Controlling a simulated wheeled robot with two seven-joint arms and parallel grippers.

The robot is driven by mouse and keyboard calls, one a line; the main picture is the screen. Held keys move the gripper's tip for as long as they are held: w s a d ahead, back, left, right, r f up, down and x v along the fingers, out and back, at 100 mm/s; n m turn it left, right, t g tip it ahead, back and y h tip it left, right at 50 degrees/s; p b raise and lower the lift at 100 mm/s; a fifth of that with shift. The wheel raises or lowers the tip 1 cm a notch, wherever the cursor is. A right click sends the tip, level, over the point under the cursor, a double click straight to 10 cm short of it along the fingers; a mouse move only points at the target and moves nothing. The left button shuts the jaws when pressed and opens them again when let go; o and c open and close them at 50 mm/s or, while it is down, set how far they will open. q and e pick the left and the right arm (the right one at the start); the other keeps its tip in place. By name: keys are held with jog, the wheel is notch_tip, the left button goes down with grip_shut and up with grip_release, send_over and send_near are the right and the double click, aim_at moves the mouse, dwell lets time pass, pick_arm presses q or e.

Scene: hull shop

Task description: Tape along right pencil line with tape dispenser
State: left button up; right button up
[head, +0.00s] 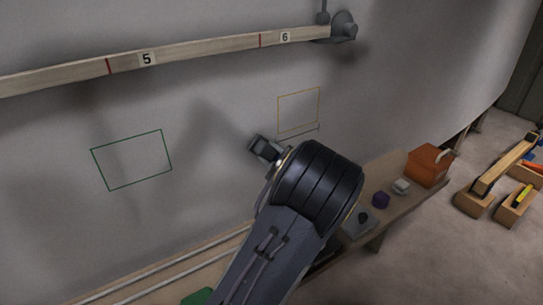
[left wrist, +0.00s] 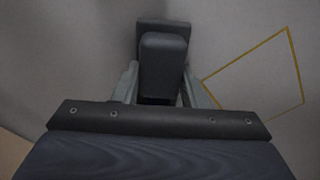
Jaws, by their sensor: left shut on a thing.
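My left gripper (head: 262,148) is in front of the grey hull wall, left of a yellow outlined box (head: 298,110). It is shut on a dark block-shaped thing, which I take to be the tape dispenser (left wrist: 163,65); it also shows small in the head view (head: 266,149). The yellow outline is to the right of the dispenser in the left wrist view (left wrist: 293,62). A short thin dark line (head: 300,133), perhaps the pencil line, runs just under the yellow box. I cannot tell whether the dispenser touches the wall. My right gripper is not in view.
A green outlined box (head: 132,160) is on the wall at left. A wooden batten (head: 200,51) marked 5 and 6 crosses above.

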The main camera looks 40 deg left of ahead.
pick_arm(q)
jog(key=shift+w+a, duration=0.1)
jog(key=shift+a, duration=0.25)
jog(key=shift+w+d+p, duration=0.55)
jog(key=shift+w+d, duration=0.5)
jog(key=shift+w, duration=1.5)
jog(key=shift+w+d+p, duration=0.5)
jog(key=shift+w+d, duration=0.55)
jog(key=shift+w, duration=1.45)
jog(key=shift+w+d+p, duration=0.55)
jog(key=shift+w+d, duration=0.5)
jog(key=shift+w, duration=1.5)
jog(key=shift+w+d+p, duration=0.15)
jog(key=shift+w+d, duration=0.3)
jog(key=shift+w, duration=0.65)
jog(key=shift+w+d+p, duration=0.15)
jog(key=shift+w+d, duration=0.3)
jog(key=shift+w, duration=0.6)
jog(key=shift+w+d+p, duration=0.15)
jog(key=shift+w+d, duration=0.3)
jog(key=shift+w, duration=0.65)
jog(key=o, duration=0.4)
jog(key=shift+c, duration=0.2)
jog(key=c, duration=0.4)
jog(key=shift+o, duration=0.2)
jog(key=shift+d, duration=0.2)
jog(key=shift+s+d, duration=0.25)
jog(key=shift+d, duration=0.15)
